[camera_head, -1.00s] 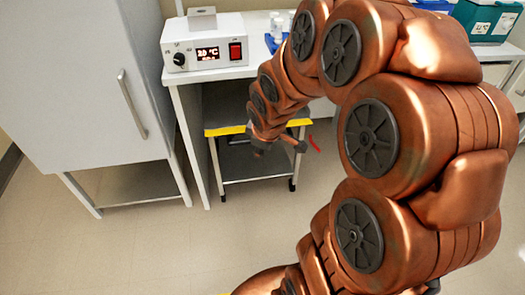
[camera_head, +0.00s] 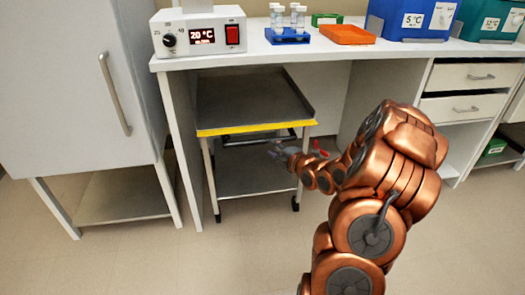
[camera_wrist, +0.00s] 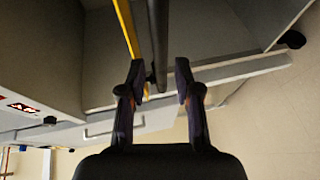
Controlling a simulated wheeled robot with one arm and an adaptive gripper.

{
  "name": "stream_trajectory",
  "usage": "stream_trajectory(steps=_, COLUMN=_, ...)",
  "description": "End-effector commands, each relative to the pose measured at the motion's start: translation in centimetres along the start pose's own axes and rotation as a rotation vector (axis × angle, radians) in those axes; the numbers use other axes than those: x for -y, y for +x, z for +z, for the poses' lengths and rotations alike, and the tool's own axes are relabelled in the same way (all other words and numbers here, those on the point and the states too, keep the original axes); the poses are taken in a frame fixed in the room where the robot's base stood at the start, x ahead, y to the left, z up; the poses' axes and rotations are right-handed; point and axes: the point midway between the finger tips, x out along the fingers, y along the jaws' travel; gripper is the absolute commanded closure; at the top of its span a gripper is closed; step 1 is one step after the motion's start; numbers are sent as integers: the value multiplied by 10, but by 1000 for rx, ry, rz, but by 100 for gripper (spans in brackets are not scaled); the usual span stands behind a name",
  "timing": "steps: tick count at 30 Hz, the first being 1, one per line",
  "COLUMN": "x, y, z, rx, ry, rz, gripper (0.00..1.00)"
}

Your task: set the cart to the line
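The cart (camera_head: 250,100) is a grey shelved trolley with a yellow strip along its front edge, under the bench. A dark handle bar (camera_head: 245,138) runs just below the strip. My gripper (camera_head: 280,152) is at the right part of this bar. In the wrist view my gripper (camera_wrist: 160,72) is open, and the dark bar (camera_wrist: 158,40) reaches between its fingers; I cannot tell whether they touch it. The yellow strip also shows there (camera_wrist: 128,25). No line on the floor is in view now.
A small red part (camera_head: 318,149) shows by the cart's right front. The bench (camera_head: 340,52) holds a heater box (camera_head: 198,33), a blue rack (camera_head: 287,36), an orange tray (camera_head: 347,35) and bins. A grey cabinet (camera_head: 75,80) stands left. The floor in front is clear.

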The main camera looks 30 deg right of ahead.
Motion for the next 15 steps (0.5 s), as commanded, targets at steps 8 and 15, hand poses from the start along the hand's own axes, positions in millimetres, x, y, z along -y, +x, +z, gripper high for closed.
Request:
stream_trajectory(steps=8, x=1, y=15, z=2, rx=-1, ry=-9, rz=18, gripper=67)
stream_trajectory(steps=15, x=0, y=42, z=2, rx=-2, ry=-9, rz=19, gripper=67)
